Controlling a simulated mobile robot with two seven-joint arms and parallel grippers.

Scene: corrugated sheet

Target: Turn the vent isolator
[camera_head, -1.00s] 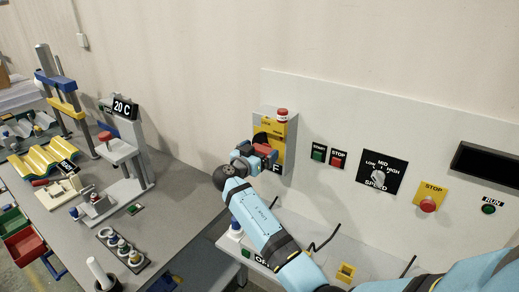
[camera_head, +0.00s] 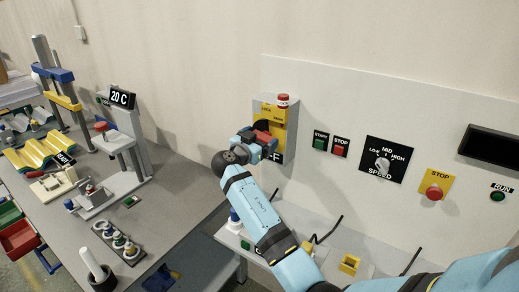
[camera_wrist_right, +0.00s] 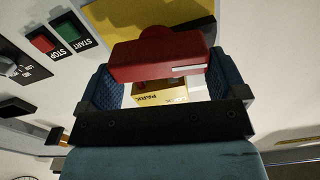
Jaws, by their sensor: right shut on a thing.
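The vent isolator appears to be the yellow plate (camera_head: 291,117) on the wall panel, with a red handle (camera_head: 262,135) in front of a dark round part. In the right wrist view the red handle (camera_wrist_right: 158,61) lies crosswise between the two blue fingers. My right gripper (camera_head: 266,142) is shut on this handle. Its fingers and wrist hide part of the plate and a black label ending in "F". My left gripper is out of view.
Green START (camera_head: 321,141) and red STOP (camera_head: 340,146) buttons, a speed knob (camera_head: 382,163) and a yellow-backed stop button (camera_head: 434,191) sit right of the isolator. A red knob (camera_head: 283,100) tops it. A crowded workbench (camera_head: 175,185) stands left.

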